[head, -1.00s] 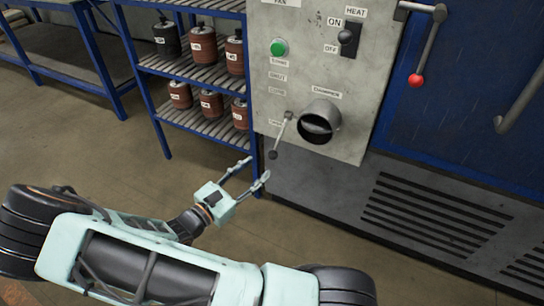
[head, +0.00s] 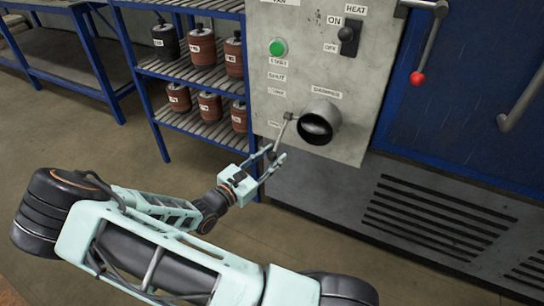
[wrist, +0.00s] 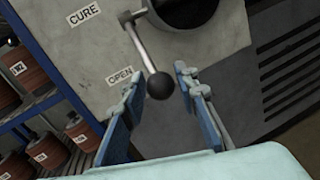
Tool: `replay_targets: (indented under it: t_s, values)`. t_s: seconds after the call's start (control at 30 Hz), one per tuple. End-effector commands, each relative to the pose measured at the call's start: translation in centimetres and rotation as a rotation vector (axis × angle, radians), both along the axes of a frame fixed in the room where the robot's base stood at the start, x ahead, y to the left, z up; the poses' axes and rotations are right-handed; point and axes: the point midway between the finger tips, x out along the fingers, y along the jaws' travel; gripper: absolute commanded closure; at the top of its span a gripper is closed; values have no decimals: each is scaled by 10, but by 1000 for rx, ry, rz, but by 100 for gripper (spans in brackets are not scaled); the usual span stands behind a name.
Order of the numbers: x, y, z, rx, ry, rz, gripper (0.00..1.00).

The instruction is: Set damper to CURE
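The damper lever (head: 282,132) is a thin grey rod with a dark ball knob, mounted left of the round duct (head: 318,122) under the DAMPER label (head: 327,94). It points down and slightly left, near the OPEN label in the head view. In the wrist view the dark knob (wrist: 160,86) hangs between the fingertips, beside the OPEN label (wrist: 120,75); the CURE label (wrist: 84,16) is higher up. My gripper (head: 269,154) is open around the knob, and it also shows in the wrist view (wrist: 158,75). Gaps show beside the knob, so it is not gripped.
The green START button (head: 278,47) and HEAT switch (head: 348,38) are higher on the panel. A red-knobbed handle (head: 417,78) is at right. A blue rack (head: 190,75) holding several brown canisters stands left of the panel. Vent slots (head: 440,215) are lower right.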

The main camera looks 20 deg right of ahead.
Motion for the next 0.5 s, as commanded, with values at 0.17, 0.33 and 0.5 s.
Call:
replay_targets:
  t_s: [0.17, 0.33, 0.5]
  values:
    - [0, 0, 0, 0, 0, 0, 94]
    - [0, 0, 0, 0, 0, 1, 100]
    - [0, 1, 0, 1, 0, 1, 100]
